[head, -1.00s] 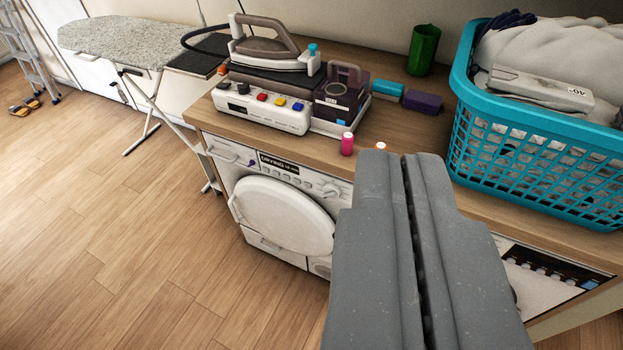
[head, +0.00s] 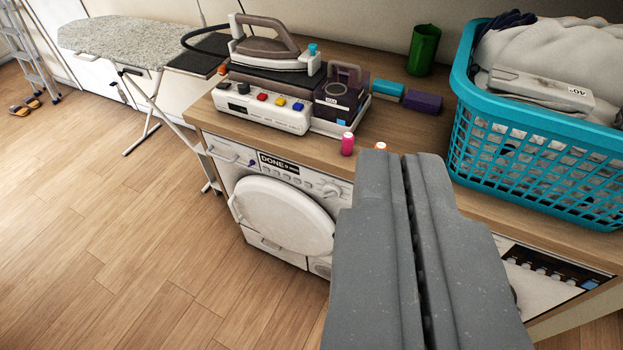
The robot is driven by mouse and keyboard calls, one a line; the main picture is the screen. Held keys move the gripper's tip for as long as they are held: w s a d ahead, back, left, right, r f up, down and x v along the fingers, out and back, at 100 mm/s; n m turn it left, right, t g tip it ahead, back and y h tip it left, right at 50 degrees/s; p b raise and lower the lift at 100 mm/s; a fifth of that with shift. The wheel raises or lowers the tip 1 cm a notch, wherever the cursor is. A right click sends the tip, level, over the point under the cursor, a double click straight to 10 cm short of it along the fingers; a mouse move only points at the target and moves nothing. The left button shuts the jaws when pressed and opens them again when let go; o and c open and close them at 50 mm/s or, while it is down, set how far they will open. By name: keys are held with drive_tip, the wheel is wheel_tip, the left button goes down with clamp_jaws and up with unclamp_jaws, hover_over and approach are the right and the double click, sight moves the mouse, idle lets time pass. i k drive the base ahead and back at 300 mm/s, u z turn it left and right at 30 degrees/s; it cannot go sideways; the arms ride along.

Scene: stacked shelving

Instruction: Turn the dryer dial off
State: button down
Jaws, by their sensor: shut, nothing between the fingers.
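The white dryer (head: 228,172) stands under the wooden counter, left of my gripper in the picture. Its round door (head: 285,216) is closed. The display (head: 279,163) at the top of its panel reads "DONE". A round white dial (head: 330,191) sits at the right end of the panel, close to the left edge of my gripper. I cannot read its setting. My gripper (head: 395,158) is shut and empty, in front of the counter, and hides what lies right of the dial.
A steam iron station (head: 263,107), thread spools (head: 347,144), a green cup (head: 423,50) and a teal laundry basket (head: 535,145) stand on the counter (head: 300,148). An ironing board (head: 130,45) stands at the back left.

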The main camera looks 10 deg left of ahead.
sight(331, 191)
drive_tip(key=u, duration=2.65)
drive_tip(key=k, duration=0.5)
drive_tip(key=z, duration=2.25)
